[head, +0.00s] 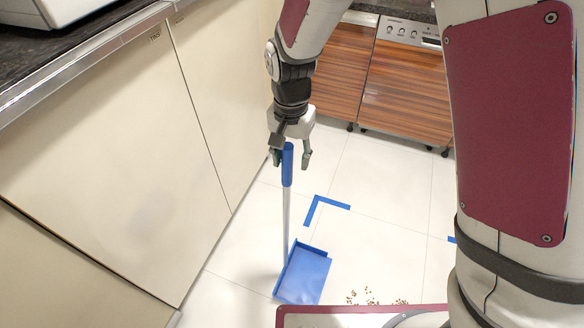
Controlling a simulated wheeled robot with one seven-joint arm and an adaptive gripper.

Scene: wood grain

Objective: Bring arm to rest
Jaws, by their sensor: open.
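My gripper (290,154) hangs fingers-down on my arm in the middle of the head view. Its fingers are apart, with the blue handle top of a dustpan (302,276) between or just in front of them. I cannot tell whether they touch it. The dustpan has a blue pan and a long pale stick, and it stands upright on the floor.
Small brown crumbs (370,299) lie on the white tiled floor (390,190) right of the dustpan. Blue tape (318,205) marks a corner. Cream cabinets (100,150) stand close on the left, under a dark counter. Wood-grain cabinets (400,92) stand at the back.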

